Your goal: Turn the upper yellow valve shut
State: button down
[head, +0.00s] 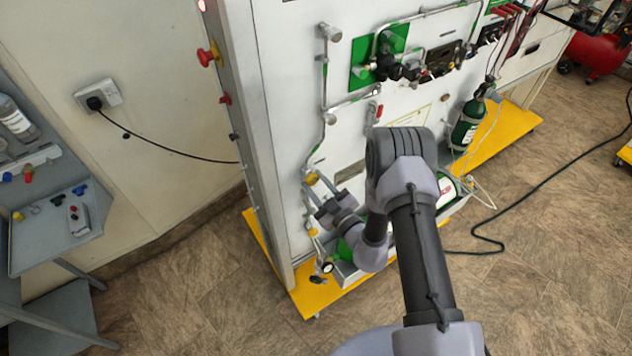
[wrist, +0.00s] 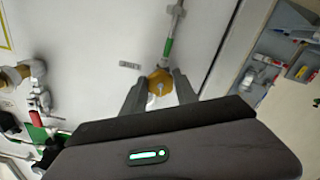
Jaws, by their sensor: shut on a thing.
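The upper yellow valve (head: 312,178) sits on the vertical pipe at the left side of the white panel. It also shows in the wrist view (wrist: 160,81), between my two fingers. My gripper (head: 314,187) is shut on this valve, with one finger on either side of it, as the wrist view also shows (wrist: 159,88). A second yellow fitting (head: 313,232) is lower on the same pipe run. The valve's exact handle angle is too small to tell.
A red knob (head: 206,56) sticks out from the panel's left side. A yellow base (head: 325,298) runs along the floor below. A grey side table (head: 62,232) stands at left. A green bottle (head: 466,125) is to the right.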

jog(key=shift+m, duration=1.1)
jog(key=c, duration=0.9)
grip_release()
jog(key=shift+c, duration=0.2)
jog(key=v, duration=1.7)
jog(key=shift+s, duration=0.2)
jog(key=shift+d, duration=0.15)
